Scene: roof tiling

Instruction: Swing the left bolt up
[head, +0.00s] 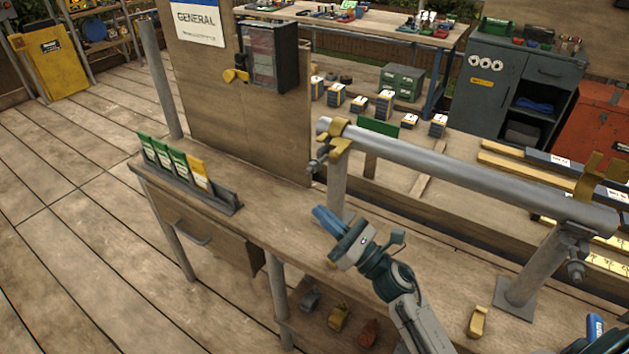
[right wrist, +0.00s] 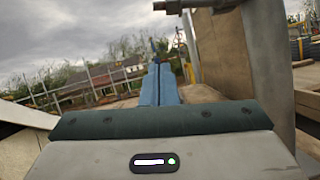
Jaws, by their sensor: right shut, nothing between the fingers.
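A grey pipe (head: 450,170) lies across two grey posts. At its left end a yellow clamp strap (head: 337,135) curves over the pipe. The left bolt (head: 317,164) shows as a small grey piece at the left side of that clamp, sticking out to the lower left. My right gripper (head: 326,218) has its blue fingers together, with nothing between them. It is below the left bolt, just left of the left post (head: 338,185), and apart from the bolt. In the right wrist view the blue fingers (right wrist: 159,85) point ahead, with the post close on the right. My left gripper is not in view.
The right clamp (head: 598,178) stands open, with its bolt (head: 576,269) hanging down. A rack with green and yellow cards (head: 215,195) sits on the bench's left. A wooden board (head: 240,100) with a dark box (head: 270,57) stands behind. A yellow piece (head: 477,322) lies at the front.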

